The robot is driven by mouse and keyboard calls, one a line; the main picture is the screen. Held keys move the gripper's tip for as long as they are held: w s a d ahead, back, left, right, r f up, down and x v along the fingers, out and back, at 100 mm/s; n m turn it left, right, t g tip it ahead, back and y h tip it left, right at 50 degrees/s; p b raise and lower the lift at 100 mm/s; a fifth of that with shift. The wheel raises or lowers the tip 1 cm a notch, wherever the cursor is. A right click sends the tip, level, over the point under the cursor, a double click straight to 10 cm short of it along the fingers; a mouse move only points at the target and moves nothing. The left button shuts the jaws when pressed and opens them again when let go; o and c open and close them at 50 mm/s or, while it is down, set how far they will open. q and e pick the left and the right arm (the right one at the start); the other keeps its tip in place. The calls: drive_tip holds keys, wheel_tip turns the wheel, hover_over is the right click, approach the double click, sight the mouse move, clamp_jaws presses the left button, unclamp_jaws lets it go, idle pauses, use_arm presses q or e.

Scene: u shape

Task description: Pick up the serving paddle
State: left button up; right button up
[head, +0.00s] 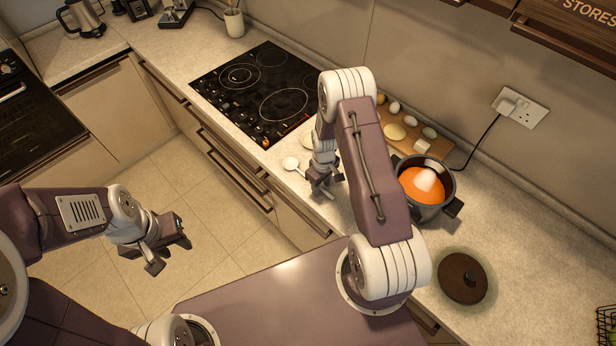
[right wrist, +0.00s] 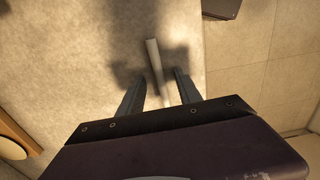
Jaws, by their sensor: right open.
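The serving paddle (head: 291,163) is pale, with a rounded head, and lies on the worktop in front of the hob. Its handle runs right beneath my right gripper (head: 322,187). In the right wrist view a pale straight handle (right wrist: 153,55), seemingly the paddle's, reaches between the fingers of my right gripper (right wrist: 159,82). These fingers are open, one on each side of it, without visible contact. The paddle's head is not visible in that view. My left gripper (head: 168,253) is open and empty above the floor at left.
A black hob (head: 262,90) lies behind the paddle. A pot of orange soup (head: 424,188) stands to the right, before a wooden board (head: 408,128) with eggs and other food. A dark round lid (head: 463,278) lies nearer. Worktop between pot and lid is mostly clear.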

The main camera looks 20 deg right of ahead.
drive_tip(key=shift+s, duration=0.1)
clamp_jaws()
drive_tip(key=shift+r, duration=0.1)
